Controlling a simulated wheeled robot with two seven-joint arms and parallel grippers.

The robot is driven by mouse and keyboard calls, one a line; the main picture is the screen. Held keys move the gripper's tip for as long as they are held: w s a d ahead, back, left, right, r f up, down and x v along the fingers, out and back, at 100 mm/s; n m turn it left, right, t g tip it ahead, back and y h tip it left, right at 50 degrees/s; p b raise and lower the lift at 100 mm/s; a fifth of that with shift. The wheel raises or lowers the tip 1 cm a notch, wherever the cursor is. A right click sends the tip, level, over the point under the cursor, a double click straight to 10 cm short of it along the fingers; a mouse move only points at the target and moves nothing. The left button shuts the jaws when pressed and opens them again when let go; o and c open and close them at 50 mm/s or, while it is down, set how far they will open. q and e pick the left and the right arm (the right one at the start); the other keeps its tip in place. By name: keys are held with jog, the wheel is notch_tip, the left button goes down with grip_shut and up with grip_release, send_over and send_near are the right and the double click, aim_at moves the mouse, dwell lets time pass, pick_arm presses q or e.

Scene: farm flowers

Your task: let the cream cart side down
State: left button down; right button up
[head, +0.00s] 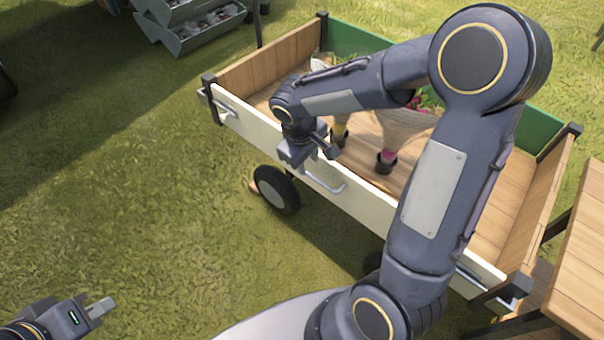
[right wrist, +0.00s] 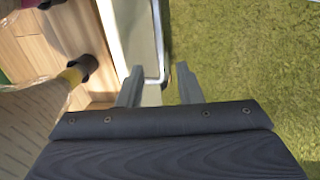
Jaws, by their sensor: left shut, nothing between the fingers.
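The cream cart side (head: 250,128) stands upright along the near edge of the wooden cart, with a metal handle (head: 328,187) at its middle. My right gripper (head: 322,150) is over this side, close to the handle. In the right wrist view my open fingers (right wrist: 159,78) point toward the handle (right wrist: 160,45), whose bar shows between the fingertips beside the cream side (right wrist: 128,25). I cannot tell whether they touch it. My left gripper (head: 100,308) is shut and empty over the grass at bottom left, away from the cart.
Wrapped bouquets (head: 405,130) stand inside the cart, partly hidden by my right arm. The cart has a green far side (head: 350,38) and a black wheel (head: 277,189). A wooden table (head: 585,260) stands close at right. Grey trays (head: 190,35) are at the back. Grass at left is clear.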

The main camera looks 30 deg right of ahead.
aim_at(310, 174)
jog(key=shift+w+d+f+b, duration=0.1)
jog(key=shift+d+f+b, duration=0.15)
jog(key=shift+f, duration=0.95)
jog(key=shift+w+d+f+b, duration=0.15)
jog(key=shift+f+b, duration=0.1)
jog(key=shift+f, duration=0.9)
jog(key=shift+s, duration=0.1)
jog(key=shift+c, duration=0.2)
grip_shut()
